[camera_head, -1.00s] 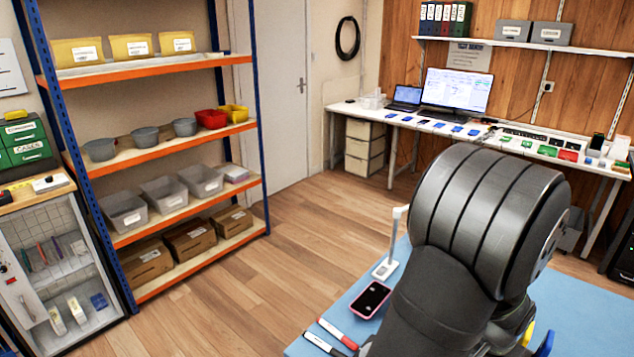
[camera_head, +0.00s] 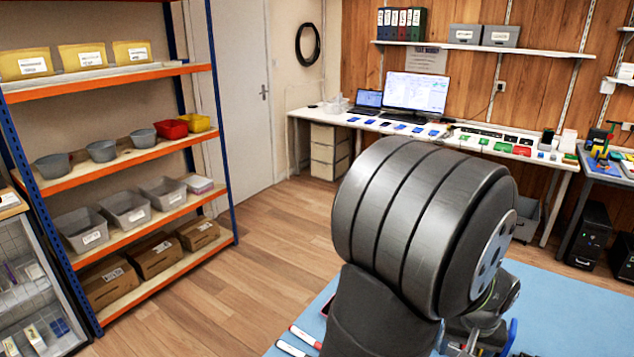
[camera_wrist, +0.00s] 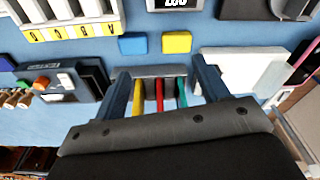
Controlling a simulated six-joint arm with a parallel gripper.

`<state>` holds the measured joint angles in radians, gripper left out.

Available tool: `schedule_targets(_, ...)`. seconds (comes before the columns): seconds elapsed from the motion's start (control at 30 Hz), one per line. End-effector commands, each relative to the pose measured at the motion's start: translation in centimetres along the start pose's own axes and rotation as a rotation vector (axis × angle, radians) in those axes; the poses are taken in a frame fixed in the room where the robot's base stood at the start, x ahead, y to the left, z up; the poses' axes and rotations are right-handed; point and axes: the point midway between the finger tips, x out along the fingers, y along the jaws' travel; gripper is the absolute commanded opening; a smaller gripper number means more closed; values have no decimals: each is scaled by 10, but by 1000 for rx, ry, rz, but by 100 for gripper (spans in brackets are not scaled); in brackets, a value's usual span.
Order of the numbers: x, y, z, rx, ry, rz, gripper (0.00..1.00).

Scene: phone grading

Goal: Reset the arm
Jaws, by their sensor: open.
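My arm (camera_head: 415,225) fills the lower middle of the head view, a large dark ribbed joint above a blue-topped table (camera_head: 580,300). My gripper shows in the wrist view (camera_wrist: 160,70), open, with its two dark blue fingers apart. Between the fingers, and apparently beyond them, is a grey holder (camera_wrist: 158,71) with red, yellow and teal sticks. I cannot tell its distance from the fingers. Nothing is seen gripped. In the head view the arm hides much of the table, and the gripper cannot be made out clearly.
Blue and yellow blocks (camera_wrist: 176,42) and a labelled rack (camera_wrist: 75,25) lie beyond the fingers. A dark device (camera_wrist: 55,82) is at left, a white box (camera_wrist: 272,78) at right. Shelving (camera_head: 150,155) stands left in the head view; the wood floor (camera_head: 270,255) is clear.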

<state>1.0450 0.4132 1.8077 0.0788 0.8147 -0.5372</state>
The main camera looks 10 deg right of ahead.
Motion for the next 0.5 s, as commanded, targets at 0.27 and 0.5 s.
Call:
schedule_targets(0.27, 4, -42, -38, -163, -1, -20, 68)
schedule_targets(0.5, 8, -82, -66, -298, -2, -36, 68)
